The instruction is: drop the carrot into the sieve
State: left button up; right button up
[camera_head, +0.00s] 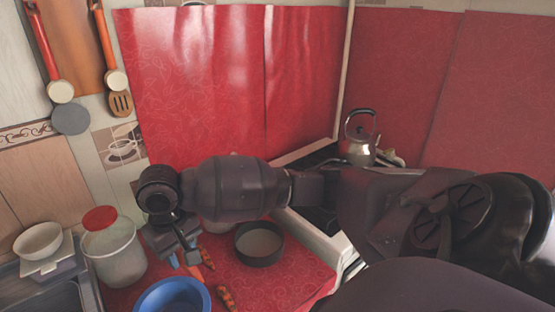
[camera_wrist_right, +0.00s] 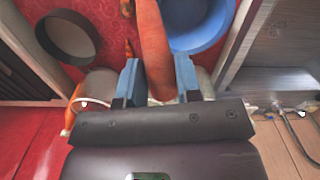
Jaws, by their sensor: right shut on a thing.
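My right gripper (camera_head: 184,259) reaches in from the right, above the red counter. In the right wrist view its two blue-grey fingers (camera_wrist_right: 158,82) are shut on the orange carrot (camera_wrist_right: 155,45), which points away from the palm. The sieve, which I take to be the dark round rim with a flat inside (camera_head: 259,243), stands on the counter to the right of the gripper. It also shows at the upper left of the wrist view (camera_wrist_right: 69,38). The carrot is beside the sieve, not over it. My left gripper is not in view.
A blue bowl (camera_head: 172,296) stands at the front. A speckled orange thing (camera_head: 226,297) lies between it and the sieve. A red-lidded jar (camera_head: 113,255) and a white bowl (camera_head: 39,241) are at the left. A kettle (camera_head: 361,140) stands at the back.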

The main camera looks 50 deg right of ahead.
aim_at(268, 248)
jog(key=k+l+z, duration=0.25)
jog(key=l+z, duration=0.3)
jog(key=k+l+z, duration=0.25)
jog(key=l, duration=0.2)
jog(key=i+l, duration=0.15)
jog(key=l, duration=0.25)
jog(key=i+l, duration=0.1)
jog(key=l, duration=0.25)
jog(key=l+u, duration=0.1)
jog(key=l, duration=0.25)
jog(key=i+l+u, duration=0.1)
jog(key=l, duration=0.2)
jog(key=u, duration=1.15)
jog(key=i+u, duration=0.2)
jog(key=i, duration=0.3)
